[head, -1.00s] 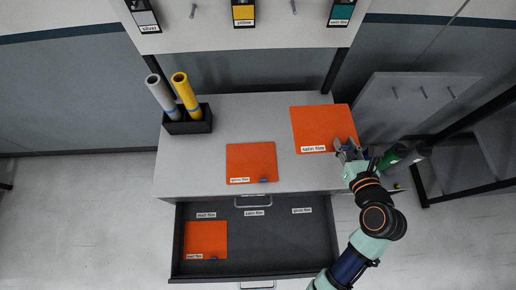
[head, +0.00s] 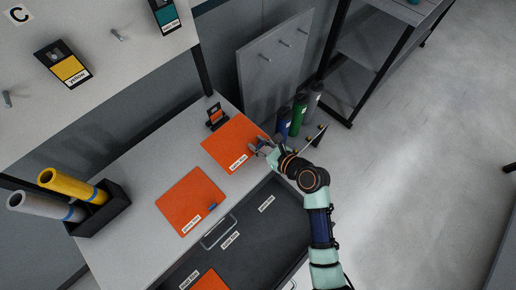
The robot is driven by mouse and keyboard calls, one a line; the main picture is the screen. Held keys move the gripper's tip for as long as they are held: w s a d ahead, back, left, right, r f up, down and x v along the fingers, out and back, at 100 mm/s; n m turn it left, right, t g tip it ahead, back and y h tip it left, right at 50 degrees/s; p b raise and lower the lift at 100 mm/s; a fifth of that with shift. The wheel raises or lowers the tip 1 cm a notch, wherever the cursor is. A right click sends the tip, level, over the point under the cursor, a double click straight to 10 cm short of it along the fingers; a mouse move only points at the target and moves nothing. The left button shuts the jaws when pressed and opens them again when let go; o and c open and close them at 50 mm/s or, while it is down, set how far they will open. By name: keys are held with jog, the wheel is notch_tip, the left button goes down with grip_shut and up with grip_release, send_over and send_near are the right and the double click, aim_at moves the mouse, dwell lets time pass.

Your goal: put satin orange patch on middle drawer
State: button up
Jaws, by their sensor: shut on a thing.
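The satin orange patch (head: 230,140), a flat orange sheet with a white "satin film" label on its front edge, is at the right end of the grey cabinet top (head: 150,160). My gripper (head: 260,147) is shut on its front right edge. Whether the patch is lifted is hard to tell. An open dark drawer (head: 250,236) stands out from the cabinet front, with white labels inside, one reading "satin film" (head: 231,240). Another orange sheet (head: 208,283) lies in the drawer by the "matt film" label. Which drawer level this is cannot be told.
Another orange sheet (head: 190,203) with a blue tab lies on the cabinet top. A black holder (head: 103,210) with grey and yellow rolls stands at left. A small black stand (head: 215,116) is behind the patch; several bottles (head: 299,115) stand beyond the gripper.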

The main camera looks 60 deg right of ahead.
jog(key=shift+f+b, duration=1)
jog(key=shift+f, duration=2.4)
jog(key=shift+f, duration=0.15)
jog(key=o, duration=0.8)
jog(key=shift+c, duration=0.2)
jog(key=shift+r, duration=0.25)
jog(key=p+v, duration=0.2)
jog(key=v, duration=1)
